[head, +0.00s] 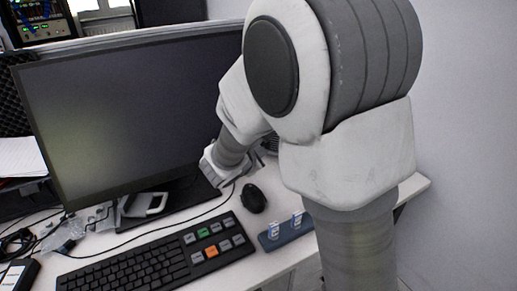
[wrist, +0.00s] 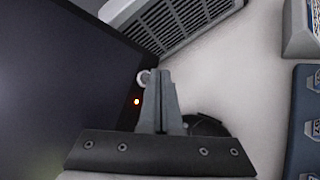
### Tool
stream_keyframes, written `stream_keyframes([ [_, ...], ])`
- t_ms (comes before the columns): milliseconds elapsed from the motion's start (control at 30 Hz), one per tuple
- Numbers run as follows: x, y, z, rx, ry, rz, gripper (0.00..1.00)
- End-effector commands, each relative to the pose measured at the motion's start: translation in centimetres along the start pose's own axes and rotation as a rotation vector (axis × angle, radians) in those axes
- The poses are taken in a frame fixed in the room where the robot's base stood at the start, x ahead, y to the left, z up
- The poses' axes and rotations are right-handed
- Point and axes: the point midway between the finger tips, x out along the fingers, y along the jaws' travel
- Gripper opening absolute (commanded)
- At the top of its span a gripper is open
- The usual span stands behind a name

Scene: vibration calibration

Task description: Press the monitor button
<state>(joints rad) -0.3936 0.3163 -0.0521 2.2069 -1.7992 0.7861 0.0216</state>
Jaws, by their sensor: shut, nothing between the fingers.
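The monitor (head: 130,110) stands on the desk with a dark screen; its dark face also fills the left of the wrist view (wrist: 55,95). A small orange light (wrist: 136,101) glows near its edge. A small pale round part (wrist: 144,77), which looks like the monitor button, shows just left of my fingertips. My gripper (wrist: 162,72) is shut and empty, with its fingertips beside that round part; I cannot tell if they touch. In the head view my gripper (head: 222,182) is at the monitor's lower right corner, partly hidden by my arm.
A black mouse (head: 253,198) lies below my gripper, and a keyboard (head: 150,262) with coloured keys lies in front. A blue holder (head: 285,236) with small items sits to the right. A vented grey box (wrist: 185,22) stands beyond my fingertips. Cables and papers lie at left.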

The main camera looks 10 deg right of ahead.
Motion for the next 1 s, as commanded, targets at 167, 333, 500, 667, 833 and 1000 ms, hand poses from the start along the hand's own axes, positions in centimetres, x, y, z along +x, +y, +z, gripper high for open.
stream_keyframes([
  [167, -1.3, -0.9, 1.0, 0.001, 0.000, 0.001, 0.00],
  [333, -2.5, -1.7, 1.9, 0.001, 0.000, 0.001, 0.00],
  [500, -3.6, -2.5, 2.6, 0.001, 0.000, 0.001, 0.00],
  [667, -3.9, -2.9, 2.9, 0.001, 0.000, 0.000, 0.00],
  [833, -3.9, -2.9, 2.9, 0.000, 0.000, 0.000, 0.00],
  [1000, -4.2, -3.2, 3.7, 0.039, -0.010, -0.017, 0.00],
])
